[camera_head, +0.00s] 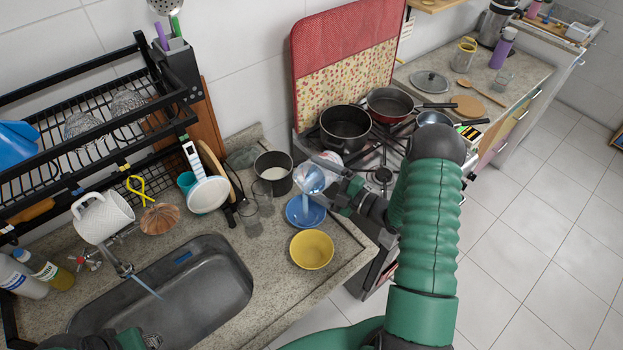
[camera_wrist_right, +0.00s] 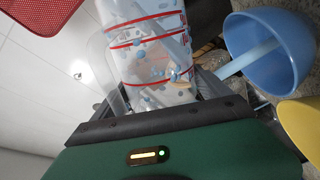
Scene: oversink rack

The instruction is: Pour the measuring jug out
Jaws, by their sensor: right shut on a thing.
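The measuring jug (camera_head: 313,178) is clear with red markings and tilted over the blue bowl (camera_head: 305,212) on the counter. My right gripper (camera_head: 345,194) is shut on the jug from its right side. The jug also shows close up in the right wrist view (camera_wrist_right: 150,45). There, a pale stream runs toward the blue bowl (camera_wrist_right: 270,50), whose inside looks blue. Part of my left arm shows at the bottom left edge of the head view; whether its gripper is open cannot be seen.
A yellow bowl (camera_head: 312,249) stands just in front of the blue bowl, near the counter edge. A dark pot (camera_head: 272,171) and clear glasses (camera_head: 250,216) stand to the left. The stove with pans (camera_head: 345,128) lies behind. The sink (camera_head: 170,295) is at left, its tap running.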

